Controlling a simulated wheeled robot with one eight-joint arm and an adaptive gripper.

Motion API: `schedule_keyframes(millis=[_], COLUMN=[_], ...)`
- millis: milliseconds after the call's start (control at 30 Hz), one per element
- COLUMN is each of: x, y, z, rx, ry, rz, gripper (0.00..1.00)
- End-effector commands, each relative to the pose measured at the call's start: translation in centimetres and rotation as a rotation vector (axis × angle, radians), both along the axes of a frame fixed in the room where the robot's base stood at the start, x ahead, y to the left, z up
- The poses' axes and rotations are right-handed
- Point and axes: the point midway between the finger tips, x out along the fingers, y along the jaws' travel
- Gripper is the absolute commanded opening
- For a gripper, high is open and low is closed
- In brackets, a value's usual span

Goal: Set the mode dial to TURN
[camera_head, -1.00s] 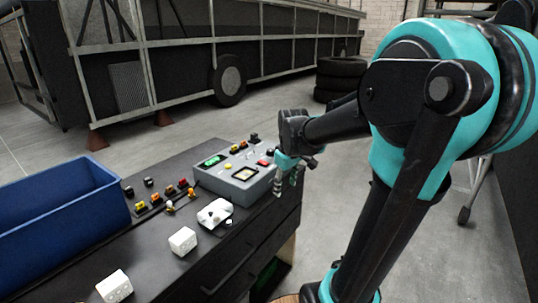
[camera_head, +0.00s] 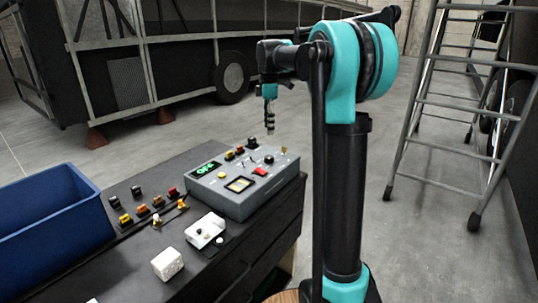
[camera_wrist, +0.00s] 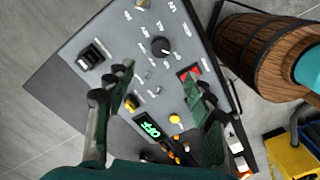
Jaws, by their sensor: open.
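The mode dial is a round black knob (camera_wrist: 161,47) with printed labels around it on the grey control box (camera_wrist: 130,30). The labels are too small to read surely, and I cannot tell which one the dial points at. In the head view the dial (camera_head: 269,159) sits on the top of the box (camera_head: 237,205). A green-lit display (camera_wrist: 149,128) on the box seems to read OFF. My gripper (camera_head: 269,122) hangs pointing down above the far side of the box, apart from it. In the wrist view my gripper (camera_wrist: 155,88) is open and empty, its fingers hiding parts of the panel.
The box also carries a red switch (camera_wrist: 188,72), a yellow button (camera_wrist: 175,119) and a black rocker (camera_wrist: 90,55). A white unit (camera_head: 205,230), a white block (camera_head: 167,263) and a blue bin (camera_head: 55,222) are on the bench. A ladder (camera_head: 450,105) stands at right.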

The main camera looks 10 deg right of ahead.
Motion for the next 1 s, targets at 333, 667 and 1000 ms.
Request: schedule_keyframes(millis=[333,667,1000], x=[0.0,0.0,0.0], y=[0.0,0.0,0.0], z=[-7.0,-11.6,-12.3], rx=[0.000,0.000,0.000], ry=[0.000,-0.001,0.000], rz=[-0.001,-0.002,-0.002], gripper=[0.54,0.54,0.54])
